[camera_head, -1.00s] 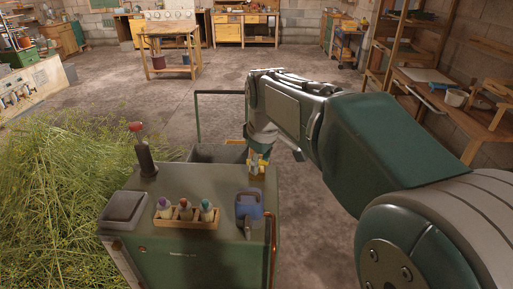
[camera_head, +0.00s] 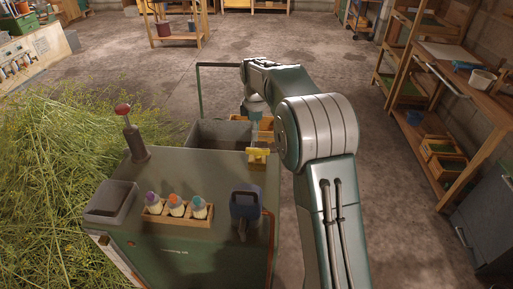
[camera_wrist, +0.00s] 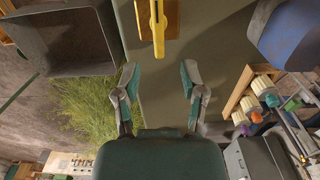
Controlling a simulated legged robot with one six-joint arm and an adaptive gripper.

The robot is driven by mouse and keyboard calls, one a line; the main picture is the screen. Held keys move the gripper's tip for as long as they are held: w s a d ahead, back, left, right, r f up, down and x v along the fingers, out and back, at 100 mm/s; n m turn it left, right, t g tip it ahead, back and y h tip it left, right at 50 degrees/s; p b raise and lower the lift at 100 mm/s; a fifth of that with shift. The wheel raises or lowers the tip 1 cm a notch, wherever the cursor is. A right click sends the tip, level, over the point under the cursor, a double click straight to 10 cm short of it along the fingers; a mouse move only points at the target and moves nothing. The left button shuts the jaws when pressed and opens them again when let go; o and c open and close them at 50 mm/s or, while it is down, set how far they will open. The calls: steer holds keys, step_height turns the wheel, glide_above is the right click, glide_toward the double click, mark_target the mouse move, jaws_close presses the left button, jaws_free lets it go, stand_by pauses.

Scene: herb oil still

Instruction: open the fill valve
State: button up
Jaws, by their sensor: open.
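A yellow valve handle (camera_head: 258,155) sits at the far right corner of the green cabinet (camera_head: 190,255). In the wrist view the yellow handle (camera_wrist: 158,28) points toward my gripper, with its far end cut off by the top edge. My gripper (camera_wrist: 158,72) is open and empty. Its two fingers are spread on either side of the handle's line, short of its tip, and do not appear to touch it. In the head view my arm reaches past the cabinet's right side, and the fingers are mostly hidden.
On the cabinet are a red-topped lever (camera_head: 135,135), a wooden rack (camera_head: 177,219) of small bottles, a blue jug (camera_head: 245,204) and a grey box (camera_head: 111,201). A grey bin (camera_head: 213,134) stands behind. Cut herbs (camera_head: 50,170) are heaped left. Shelves (camera_head: 440,130) stand right.

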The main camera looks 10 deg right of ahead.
mark_target(258, 149)
steer(key=f, duration=0.4)
steer(key=d+f, duration=0.1)
steer(key=f, duration=0.1)
steer(key=shift+f, duration=0.1)
steer(key=shift+a+f, duration=0.1)
steer(key=shift+f, duration=0.6)
steer(key=shift+a, duration=0.2)
steer(key=shift+d, duration=0.15)
jaws_close()
